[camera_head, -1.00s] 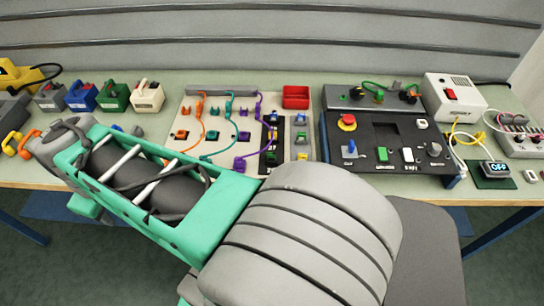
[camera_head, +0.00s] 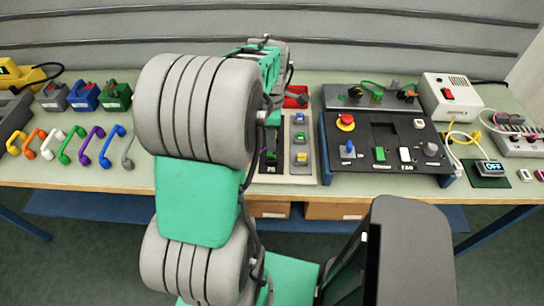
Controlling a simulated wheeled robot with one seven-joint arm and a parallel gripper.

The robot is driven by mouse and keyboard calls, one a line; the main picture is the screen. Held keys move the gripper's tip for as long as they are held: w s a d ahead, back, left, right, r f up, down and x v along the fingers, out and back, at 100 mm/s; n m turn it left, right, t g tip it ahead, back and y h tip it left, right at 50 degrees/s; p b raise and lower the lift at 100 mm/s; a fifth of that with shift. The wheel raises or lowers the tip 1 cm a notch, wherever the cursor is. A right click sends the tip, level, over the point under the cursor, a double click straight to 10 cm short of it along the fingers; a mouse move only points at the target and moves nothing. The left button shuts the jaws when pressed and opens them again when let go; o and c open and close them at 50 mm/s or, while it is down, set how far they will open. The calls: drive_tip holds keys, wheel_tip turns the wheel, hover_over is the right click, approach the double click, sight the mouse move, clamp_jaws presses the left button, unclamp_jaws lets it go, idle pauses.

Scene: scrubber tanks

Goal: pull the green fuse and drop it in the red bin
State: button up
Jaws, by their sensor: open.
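A small green piece (camera_head: 301,138), which looks like the green fuse, sits on a grey strip between a blue-topped piece (camera_head: 299,119) and a yellow piece (camera_head: 301,157). Another green piece (camera_head: 271,156) sits on the black strip to its left, so I cannot be sure which is the fuse. The red bin (camera_head: 299,92) is at the back of the panel, partly hidden by my arm's end.
My arm covers most of the panel's left side. A black control box (camera_head: 390,148) with a red mushroom button (camera_head: 346,121) stands close on the right. Coloured handles (camera_head: 70,146) and small cases (camera_head: 84,96) are on the left. A white box (camera_head: 451,97) is at the right.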

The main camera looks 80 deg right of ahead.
sight(272, 155)
drive_tip(key=shift+f, duration=0.1)
wheel_tip(272, 155, down, 9)
drive_tip(key=b, duration=0.6)
idle(1.0)
drive_tip(key=shift+c, duration=0.5)
clamp_jaws()
idle(0.8)
drive_tip(key=o, duration=0.7)
unclamp_jaws()
drive_tip(key=shift+c, duration=0.2)
